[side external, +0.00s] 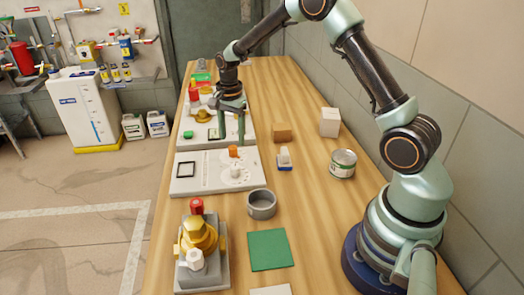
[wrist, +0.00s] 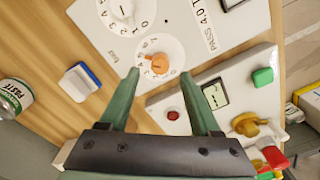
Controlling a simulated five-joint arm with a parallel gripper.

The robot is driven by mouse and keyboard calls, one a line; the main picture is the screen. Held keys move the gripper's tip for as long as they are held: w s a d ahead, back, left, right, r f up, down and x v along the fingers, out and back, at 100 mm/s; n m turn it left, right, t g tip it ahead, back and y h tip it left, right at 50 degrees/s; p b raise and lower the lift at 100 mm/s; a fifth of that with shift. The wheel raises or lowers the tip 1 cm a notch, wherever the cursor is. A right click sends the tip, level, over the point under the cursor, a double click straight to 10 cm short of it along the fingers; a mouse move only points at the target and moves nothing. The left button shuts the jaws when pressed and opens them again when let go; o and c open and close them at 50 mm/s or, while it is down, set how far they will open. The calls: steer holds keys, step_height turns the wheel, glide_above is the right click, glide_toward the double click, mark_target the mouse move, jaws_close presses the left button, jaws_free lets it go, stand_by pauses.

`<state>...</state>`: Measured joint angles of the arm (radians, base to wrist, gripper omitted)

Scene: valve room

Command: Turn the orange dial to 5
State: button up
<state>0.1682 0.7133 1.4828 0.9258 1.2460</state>
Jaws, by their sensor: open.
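The orange dial (side external: 234,151) stands on the white panel (side external: 210,184), near its far right corner. In the wrist view the orange dial (wrist: 157,64) sits on a white disc (wrist: 158,48) ringed with small numbers; I cannot read its setting surely. My gripper (side external: 232,140) is open, fingers pointing down, above and slightly beyond the dial in the side view. In the wrist view my gripper (wrist: 161,74) has its fingertips apart, with the dial framed between and just past them. I see no contact. A white dial (side external: 236,171) stands nearer the camera on the same panel.
A second panel with a green button (side external: 188,134) lies just beyond. A grey cup (side external: 261,206), a blue-and-white block (side external: 284,160), a can (side external: 342,163) and a brown block (side external: 281,132) stand to the right. A yellow valve (side external: 198,235) stands in front.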

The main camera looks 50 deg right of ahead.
mark_target(234, 147)
step_height(234, 147, up, 8)
steer(key=shift+r, duration=0.15)
steer(key=shift+s, duration=0.1)
steer(key=s+a+r+n+t, duration=0.2)
steer(key=s+a+r+n, duration=0.2)
steer(key=s+n, duration=0.4)
steer(key=s+a+r+n+t, duration=0.3)
steer(key=s+n, duration=0.5)
steer(key=s, duration=0.3)
step_height(234, 147, up, 2)
steer(key=shift+s+a+r, duration=0.2)
steer(key=shift+s+a, duration=0.1)
steer(key=shift+a, duration=0.3)
